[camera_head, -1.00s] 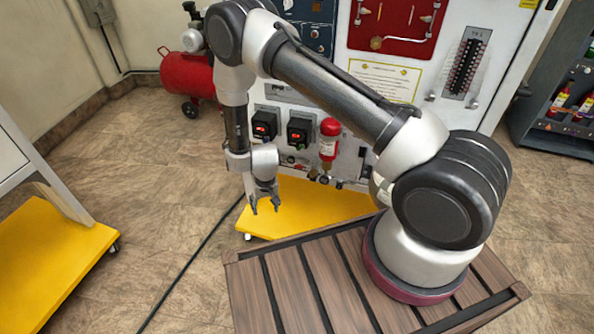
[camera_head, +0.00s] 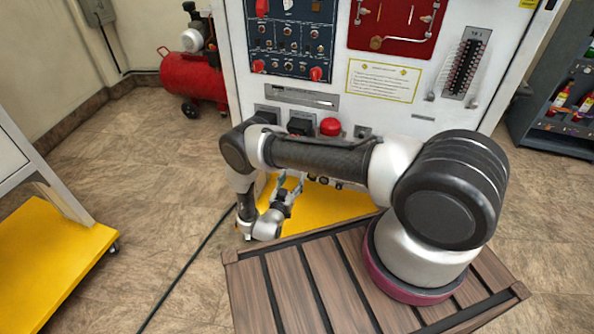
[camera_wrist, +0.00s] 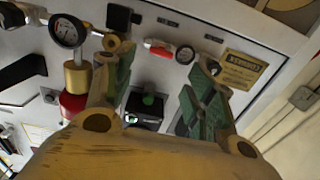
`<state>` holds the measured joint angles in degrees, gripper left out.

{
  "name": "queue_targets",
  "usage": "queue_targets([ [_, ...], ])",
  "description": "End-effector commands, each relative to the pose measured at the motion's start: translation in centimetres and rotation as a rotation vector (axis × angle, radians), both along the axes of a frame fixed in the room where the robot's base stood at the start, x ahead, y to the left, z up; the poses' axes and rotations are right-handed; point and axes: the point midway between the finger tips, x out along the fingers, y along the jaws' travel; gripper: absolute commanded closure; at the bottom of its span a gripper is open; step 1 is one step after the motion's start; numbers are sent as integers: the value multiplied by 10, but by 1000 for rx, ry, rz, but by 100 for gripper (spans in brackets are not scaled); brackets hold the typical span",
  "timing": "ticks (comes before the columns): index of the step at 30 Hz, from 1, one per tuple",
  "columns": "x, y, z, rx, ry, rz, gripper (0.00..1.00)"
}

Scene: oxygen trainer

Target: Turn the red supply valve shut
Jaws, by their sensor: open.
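In the wrist view, a small red valve handle (camera_wrist: 158,47) sits on the white panel (camera_wrist: 215,22), between a black-rimmed gauge and a small black fitting. I take it for the supply valve, but its label is not readable. My gripper (camera_wrist: 162,62) is open, with one finger on each side of the picture. The handle shows between the fingertips, beyond them and apart from them. In the head view, my gripper (camera_head: 291,180) is low in front of the panel and points toward it. My arm hides the panel's lower part there, so the valve is not visible.
A yellow base (camera_head: 345,205) lies below the panel. A red compressor (camera_head: 191,75) stands left.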

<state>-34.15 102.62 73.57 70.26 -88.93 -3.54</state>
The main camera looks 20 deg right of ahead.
Motion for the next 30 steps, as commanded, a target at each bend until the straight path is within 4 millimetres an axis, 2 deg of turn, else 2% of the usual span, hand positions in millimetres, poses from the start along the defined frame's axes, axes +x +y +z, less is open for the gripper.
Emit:
queue_targets([
  [10, 45, -33, 0, 2, 1, -1, 45],
  [15, 53, -39, 0, 2, 2, 1, 45],
  [22, 54, -39, -1, 2, 4, 1, 45],
  [27, 54, -39, -1, 2, 4, 1, 76],
  [30, 54, -39, -1, 2, 4, 1, 90],
])
